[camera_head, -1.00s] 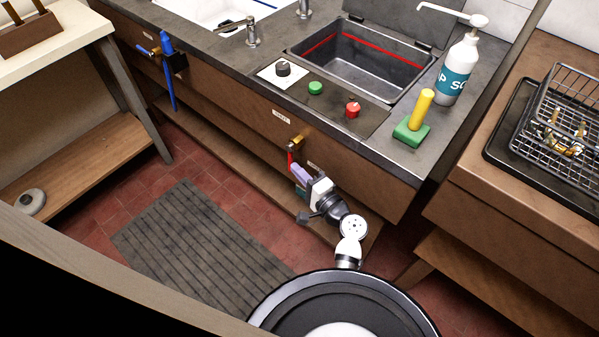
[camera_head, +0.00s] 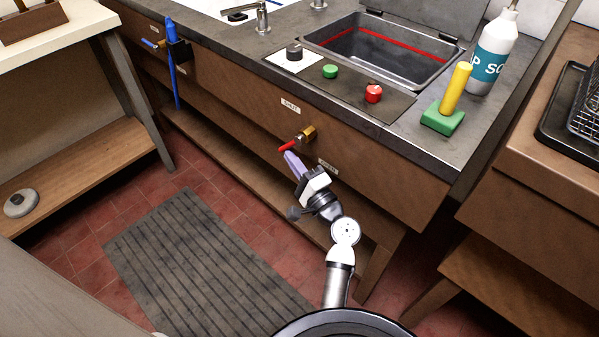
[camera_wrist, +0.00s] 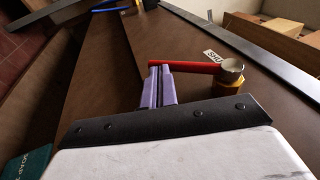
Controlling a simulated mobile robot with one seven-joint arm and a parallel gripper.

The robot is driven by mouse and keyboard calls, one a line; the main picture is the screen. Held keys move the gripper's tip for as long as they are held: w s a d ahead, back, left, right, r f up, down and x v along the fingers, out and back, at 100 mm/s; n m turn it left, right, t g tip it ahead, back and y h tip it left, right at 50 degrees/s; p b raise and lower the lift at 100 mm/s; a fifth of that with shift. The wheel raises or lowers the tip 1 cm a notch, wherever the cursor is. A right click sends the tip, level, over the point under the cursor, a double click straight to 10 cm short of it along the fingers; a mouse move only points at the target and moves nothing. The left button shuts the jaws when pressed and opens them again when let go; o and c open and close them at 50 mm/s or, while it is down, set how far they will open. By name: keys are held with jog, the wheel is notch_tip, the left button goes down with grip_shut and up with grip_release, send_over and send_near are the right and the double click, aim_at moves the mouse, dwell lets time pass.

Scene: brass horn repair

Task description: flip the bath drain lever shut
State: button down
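The bath drain lever has a red handle (camera_head: 289,146) on a brass valve (camera_head: 308,133) on the wooden front of the counter. The handle points left and slightly down in the head view. A label (camera_head: 290,104) sits above the valve and another below it. In the wrist view the red handle (camera_wrist: 185,66) runs from the brass valve (camera_wrist: 232,78) across to my fingertips, beside a label (camera_wrist: 212,56) that partly reads "SHU". My gripper (camera_head: 289,156) has its purple fingers close together, also in the wrist view (camera_wrist: 160,70). The tips meet the handle's free end from below, not visibly around it.
The bath basin (camera_head: 385,52) is set in the counter above, with red (camera_head: 373,93) and green (camera_head: 330,71) knobs in front. A yellow-handled green block (camera_head: 442,118) and a soap bottle (camera_head: 492,55) stand at right. A grey mat (camera_head: 195,265) lies on the floor.

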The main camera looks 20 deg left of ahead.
aim_at(282, 150)
jog(key=shift+w+a+r+b, duration=0.25)
jog(key=shift+a+r, duration=0.1)
jog(key=shift+a, duration=0.35)
jog(key=shift+w+a+r+b, duration=0.2)
jog(key=shift+a+r+b, duration=0.1)
jog(key=shift+a, duration=0.4)
jog(key=shift+w+a+r, duration=0.2)
jog(key=shift+a+r, duration=0.3)
jog(key=shift+r, duration=0.05)
jog(key=shift+w+a+r, duration=0.15)
jog(key=shift+a+r, duration=0.3)
jog(key=shift+r, duration=0.05)
jog(key=shift+d+f, duration=0.1)
